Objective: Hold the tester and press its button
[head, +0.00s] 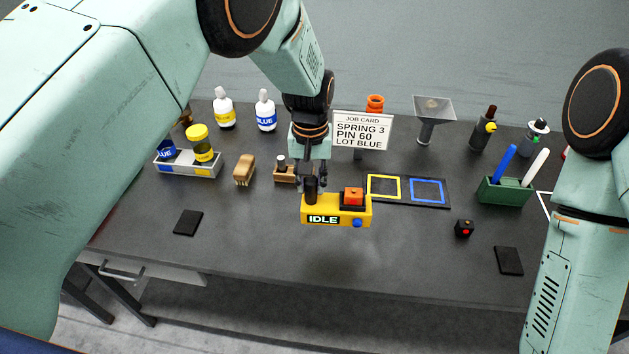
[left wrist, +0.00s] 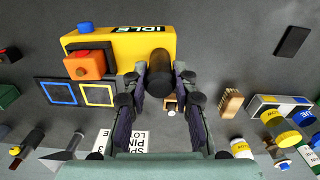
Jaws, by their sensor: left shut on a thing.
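The yellow tester (head: 335,213) has a screen reading IDLE (head: 323,219), a blue button (head: 357,223) on its front and an orange block (head: 353,195) in a black seat on top. My left gripper (head: 312,187) is shut on the black upright handle at the tester's left end. The tester appears raised above the bench, with a soft shadow below it. In the left wrist view, the handle (left wrist: 160,75) stands between the fingers and the blue button (left wrist: 85,27) shows clear. My right arm is at the right edge, but its gripper is out of view.
The job card (head: 362,131) reads SPRING 3, PIN 60, LOT BLUE. Behind the tester lies a mat with yellow and blue squares (head: 428,190). A small black box with a red button (head: 464,228) and a green pen holder (head: 505,192) are right. The bench front is mostly clear.

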